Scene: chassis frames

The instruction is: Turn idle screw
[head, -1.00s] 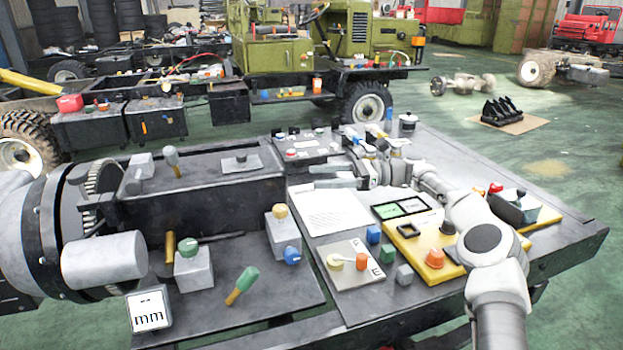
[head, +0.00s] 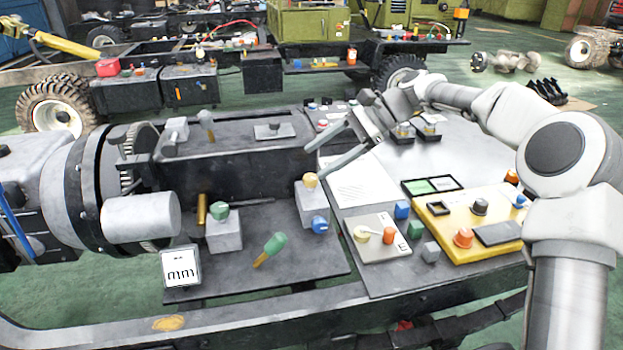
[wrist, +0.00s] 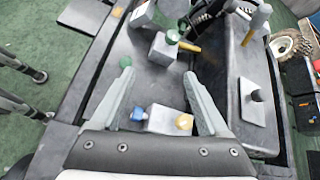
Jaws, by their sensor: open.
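I cannot tell from the pictures which knob is the idle screw. A grey block (head: 308,212) carries a gold knob (head: 310,180) on top and a blue knob (head: 320,224) on its side. A second grey block (head: 223,236) to its left has a green knob (head: 219,210) on top. My gripper (head: 308,163) is open and empty, its fingers pointing left above the gold knob. In the wrist view, the gold knob (wrist: 184,122) and blue knob (wrist: 138,114) appear between the fingers of my gripper (wrist: 157,70), with no visible contact.
A green-handled tool (head: 270,249) lies on the dark plate. A long dark housing (head: 235,163) stands behind the blocks. A panel with yellow and orange knobs (head: 375,248) and a yellow box (head: 468,238) are to the right.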

